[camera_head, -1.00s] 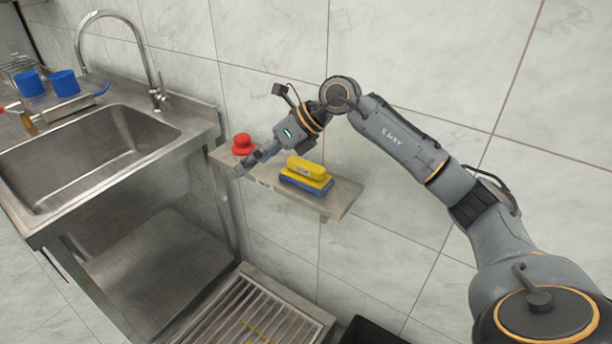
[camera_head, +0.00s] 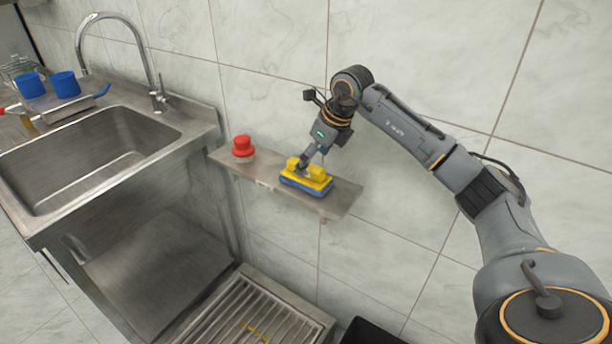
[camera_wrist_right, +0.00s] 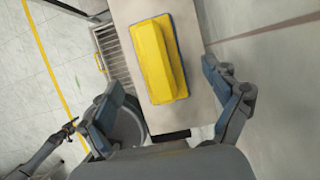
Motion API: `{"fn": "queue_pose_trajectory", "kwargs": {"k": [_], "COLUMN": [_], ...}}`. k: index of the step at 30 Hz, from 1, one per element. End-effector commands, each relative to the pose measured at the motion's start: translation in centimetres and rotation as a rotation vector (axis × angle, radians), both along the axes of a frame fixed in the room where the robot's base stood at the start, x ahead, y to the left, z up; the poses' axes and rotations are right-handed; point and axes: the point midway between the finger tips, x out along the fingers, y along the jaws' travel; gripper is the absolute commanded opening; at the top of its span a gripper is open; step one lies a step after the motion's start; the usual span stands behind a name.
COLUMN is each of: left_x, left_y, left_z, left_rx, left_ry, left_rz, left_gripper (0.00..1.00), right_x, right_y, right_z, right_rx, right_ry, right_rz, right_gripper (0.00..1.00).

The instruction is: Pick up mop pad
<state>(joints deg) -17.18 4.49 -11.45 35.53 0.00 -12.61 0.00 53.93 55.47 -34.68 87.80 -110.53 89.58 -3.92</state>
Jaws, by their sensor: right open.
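The mop pad (camera_head: 308,181), yellow on top with a blue underside, lies on a narrow steel wall shelf (camera_head: 345,198). In the right wrist view the mop pad (camera_wrist_right: 159,58) lies ahead of the fingers, with a raised yellow ridge along it. My right gripper (camera_head: 304,166) is at the pad from above, and its fingers cover part of the yellow top. In the right wrist view the right gripper (camera_wrist_right: 165,95) is open, with its fingers spread wide on either side and nothing between them gripped. My left gripper is not identifiable in the head view.
A red knob-like object (camera_head: 242,146) stands on the shelf's left end. A steel sink (camera_head: 90,150) with a tall faucet is at left, with blue cups (camera_head: 65,83) behind it. A slatted steel grate (camera_head: 255,310) lies below. The tiled wall closes off the back.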

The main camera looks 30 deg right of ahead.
Motion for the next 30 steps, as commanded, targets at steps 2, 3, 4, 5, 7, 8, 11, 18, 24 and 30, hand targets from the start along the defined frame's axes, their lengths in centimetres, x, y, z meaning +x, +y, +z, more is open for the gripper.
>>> {"fn": "queue_pose_trajectory", "kwargs": {"k": [2, 3, 4, 5, 7, 8, 11, 18, 24, 30], "left_x": [0.0, 0.0, 0.0, 0.0, 0.0, 0.0, 0.0, 0.0, 0.0, 0.0], "left_y": [0.1, 0.2, 0.2, 0.2, 0.2, 0.2, 0.2, 0.2, 0.2, 0.2], "left_z": [0.2, 0.3, 0.3, 0.5, 0.7, 0.8, 0.8, 0.8, 0.8, 0.8], "left_rx": [0.001, 0.002, 0.002, 0.002, 0.002, 0.003, 0.003, 0.002, 0.002, 0.002], "left_ry": [0.0, 0.001, 0.001, 0.001, 0.001, 0.0, 0.0, 0.001, 0.001, 0.001], "left_rz": [0.0, 0.0, 0.0, 0.0, 0.0, 0.0, 0.0, 0.0, 0.0, -0.001], "left_gripper": [0.4, 0.4, 0.4, 0.4, 0.4, 0.4, 0.4, 0.4, 0.4, 0.4], "right_x": [0.1, 0.3, 0.4, 0.5, 0.9, 1.1, 1.5, 1.7, 1.7, 1.7], "right_y": [0.2, 0.3, 0.3, 0.4, 0.7, 0.8, 0.9, 0.9, 0.9, 0.9], "right_z": [-0.5, -0.9, -1.3, -1.6, -2.7, -3.1, -4.4, -4.8, -4.7, -4.7], "right_rx": [0.001, 0.001, 0.001, 0.002, 0.002, 0.003, 0.002, 0.0, 0.0, 0.001], "right_ry": [0.003, 0.005, 0.005, 0.004, 0.006, 0.004, 0.004, 0.0, 0.001, 0.0], "right_rz": [0.001, 0.001, 0.001, 0.0, 0.001, 0.001, 0.0, 0.0, 0.0, 0.0], "right_gripper": [0.89, 0.89, 0.89, 0.89, 0.89, 0.89, 0.89, 0.89, 0.5, 0.27]}}
